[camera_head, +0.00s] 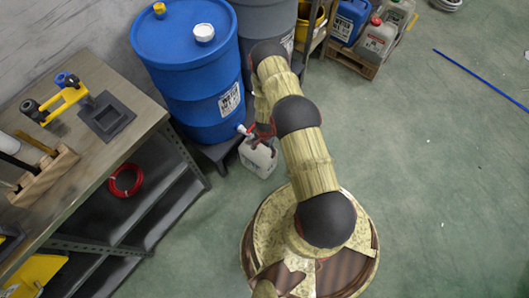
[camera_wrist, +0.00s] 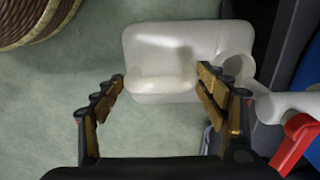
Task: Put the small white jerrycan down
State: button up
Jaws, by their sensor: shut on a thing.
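The small white jerrycan (camera_head: 259,160) is upright in front of the blue drum (camera_head: 200,90), close under its white tap (camera_head: 242,129). In the wrist view the jerrycan (camera_wrist: 175,45) fills the upper middle. My gripper (camera_head: 263,133) is at the top of the jerrycan. In the wrist view my gripper (camera_wrist: 161,82) has its fingers on either side of a part of the jerrycan, shut on it. I cannot tell whether the jerrycan's base touches the floor; the arm hides part of it.
A dark stand (camera_head: 216,152) bears the drum, close to the jerrycan. The red tap lever (camera_wrist: 294,143) is near my right finger. A workbench (camera_head: 125,140) stands at left. Several cans stand on a pallet (camera_head: 350,62) behind. Green floor (camera_head: 440,190) at right is mostly clear.

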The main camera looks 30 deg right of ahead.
jog(key=shift+f, duration=0.85)
jog(key=o, duration=1.6)
notch_tip(320, 180, up, 12)
jog(key=p, duration=0.6)
jog(key=shift+r, duration=0.1)
